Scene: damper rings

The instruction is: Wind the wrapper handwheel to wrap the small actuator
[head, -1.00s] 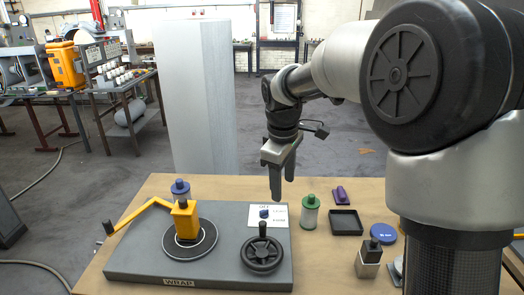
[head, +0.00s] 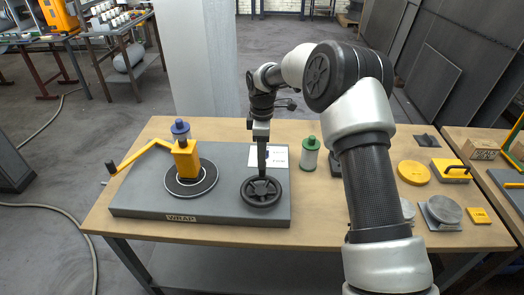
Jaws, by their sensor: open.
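The grey wrapper base (head: 135,205), labelled WRAP, stands on the left of the wooden table. The black handwheel (head: 261,193) lies flat at its right end. My gripper (head: 262,168) points straight down at the handwheel, fingers seen edge-on and open. Its tips overlap the far part of the wheel; contact is unclear, and the wheel's upright knob is hidden by the fingers. On the black round turntable (head: 208,184) stands a yellow block (head: 187,160) with a yellow arm (head: 143,157) reaching left to a black knob. A blue-capped cylinder (head: 181,132) shows behind the block; which part is the small actuator is unclear.
A white card (head: 280,156) lies behind the handwheel. My arm hides part of a black tray (head: 335,165). Further right are a yellow disc (head: 413,173) and a yellow-topped block with handle (head: 451,170).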

